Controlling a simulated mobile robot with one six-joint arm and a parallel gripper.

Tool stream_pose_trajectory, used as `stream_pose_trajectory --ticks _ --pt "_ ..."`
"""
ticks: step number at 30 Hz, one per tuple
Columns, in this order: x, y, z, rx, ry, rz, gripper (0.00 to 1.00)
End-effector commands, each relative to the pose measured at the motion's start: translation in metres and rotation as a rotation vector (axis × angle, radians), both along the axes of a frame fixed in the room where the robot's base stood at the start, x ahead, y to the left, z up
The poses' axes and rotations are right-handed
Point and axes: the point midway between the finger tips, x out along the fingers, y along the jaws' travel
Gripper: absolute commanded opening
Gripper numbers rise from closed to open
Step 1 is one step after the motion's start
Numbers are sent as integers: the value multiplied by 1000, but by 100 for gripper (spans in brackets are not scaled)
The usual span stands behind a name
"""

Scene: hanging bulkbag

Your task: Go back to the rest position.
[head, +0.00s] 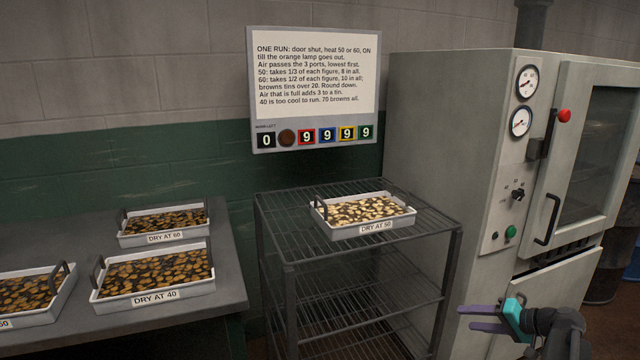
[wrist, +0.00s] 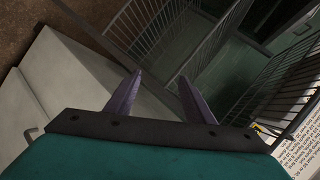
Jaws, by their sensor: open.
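My gripper (head: 474,318) is at the lower right of the head view, in front of the oven cabinet. Its two purple fingers are apart and point left, with nothing between them. The fingers also show in the wrist view (wrist: 158,95), spread and empty, with the wire rack (wrist: 165,30) beyond them. The gripper touches nothing that I can see.
The grey oven cabinet (head: 425,130) stands at right, its glazed upper door (head: 590,150) seemingly shut. A tray labelled DRY AT 50 (head: 375,228) sits on the rack's top (head: 285,215). Three trays stand on the table (head: 225,260) at left. A sign (head: 313,80) hangs behind.

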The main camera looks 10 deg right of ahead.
Motion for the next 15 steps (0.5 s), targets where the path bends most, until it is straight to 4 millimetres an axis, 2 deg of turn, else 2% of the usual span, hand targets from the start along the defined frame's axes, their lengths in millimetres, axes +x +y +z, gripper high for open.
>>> stream_pose_trajectory --ticks 1,8,15 --pt "0 23 -15 4 43 23 48" --pt "-10 104 -88 -12 234 108 48" --pt "-43 184 -154 -58 427 205 48"
